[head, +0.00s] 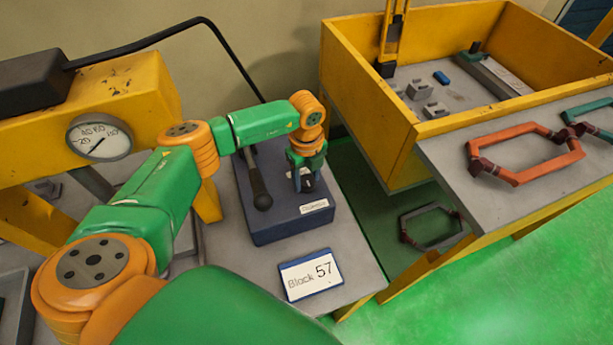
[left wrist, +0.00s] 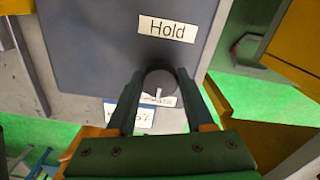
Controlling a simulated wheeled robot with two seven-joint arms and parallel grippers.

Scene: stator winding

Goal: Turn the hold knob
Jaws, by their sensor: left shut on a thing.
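The hold knob (left wrist: 159,82) is a dark round knob below a white "Hold" label (left wrist: 167,29) on the dark control box (head: 292,226). My left gripper (left wrist: 154,88) is shut on the knob, with one finger on each side of it in the left wrist view. In the head view my left gripper (head: 307,182) points down at the top of the box, and its fingers mostly hide the knob. A white pointer mark shows near the knob in the left wrist view. My right gripper is not in either view.
A black lever (head: 259,186) stands on the box left of my gripper. A "Block 57" card (head: 310,275) lies in front. A yellow-walled bin (head: 372,110) and a table with an orange hexagonal frame (head: 505,134) are at right. A round gauge (head: 99,137) is at left.

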